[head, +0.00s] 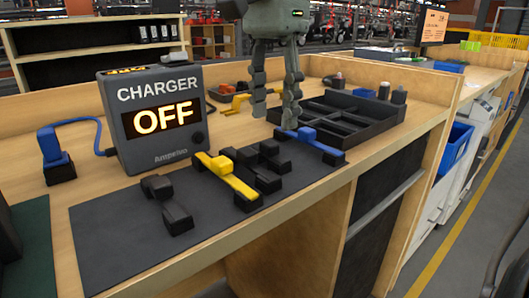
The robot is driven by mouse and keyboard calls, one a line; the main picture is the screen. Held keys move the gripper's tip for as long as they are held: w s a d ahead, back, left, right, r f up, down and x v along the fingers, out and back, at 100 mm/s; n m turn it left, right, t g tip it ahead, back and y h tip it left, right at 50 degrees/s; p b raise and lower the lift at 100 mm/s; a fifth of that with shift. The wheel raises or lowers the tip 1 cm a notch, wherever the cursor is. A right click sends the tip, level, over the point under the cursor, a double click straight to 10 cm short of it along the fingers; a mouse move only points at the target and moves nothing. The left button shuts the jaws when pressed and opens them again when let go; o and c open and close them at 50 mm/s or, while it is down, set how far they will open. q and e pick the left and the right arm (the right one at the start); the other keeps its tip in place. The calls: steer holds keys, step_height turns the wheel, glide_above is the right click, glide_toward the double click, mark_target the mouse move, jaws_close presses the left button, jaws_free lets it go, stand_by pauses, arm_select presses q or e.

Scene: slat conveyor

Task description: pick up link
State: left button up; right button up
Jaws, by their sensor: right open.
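Several links lie on a dark mat (112,235) on the wooden bench. A black link (165,203) is nearest the front left. A yellow link (226,174) lies to its right, with dark links (270,157) close beside it. A blue link (312,143) lies farthest right, near the mat's edge. My right gripper (275,116) hangs from the top centre, its two fingers pointing down, open with nothing between them. Its fingertips show just above and behind the dark and blue links; contact cannot be told. My left gripper is not in view.
A grey charger box (157,117) reading "CHARGER OFF" stands behind the mat, cabled to a blue plug (52,150) on the left. A dark divided tray (362,124) with small bottles stands at right. A yellow part (235,103) lies behind the gripper. The mat's front is clear.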

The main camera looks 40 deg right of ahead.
mark_target(269, 142)
steer(key=f, duration=0.4)
steer(key=shift+a, duration=0.4)
steer(key=shift+f, duration=0.45)
steer(key=c, duration=1.1)
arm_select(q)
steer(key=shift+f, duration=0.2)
arm_select(e)
steer(key=shift+r, duration=0.1)
steer(key=shift+r, duration=0.4)
steer(key=shift+s+r, duration=0.15)
steer(key=shift+r, duration=0.5)
steer(key=shift+s+r, duration=0.15)
steer(key=shift+r, duration=0.45)
arm_select(q)
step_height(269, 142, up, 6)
steer(key=b, duration=0.2)
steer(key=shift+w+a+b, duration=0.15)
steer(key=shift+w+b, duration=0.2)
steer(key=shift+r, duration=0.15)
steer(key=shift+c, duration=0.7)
arm_select(e)
steer(key=s+d, duration=0.1)
steer(key=s, duration=1.6)
steer(key=shift+s+d, duration=0.15)
steer(key=shift+s, duration=0.05)
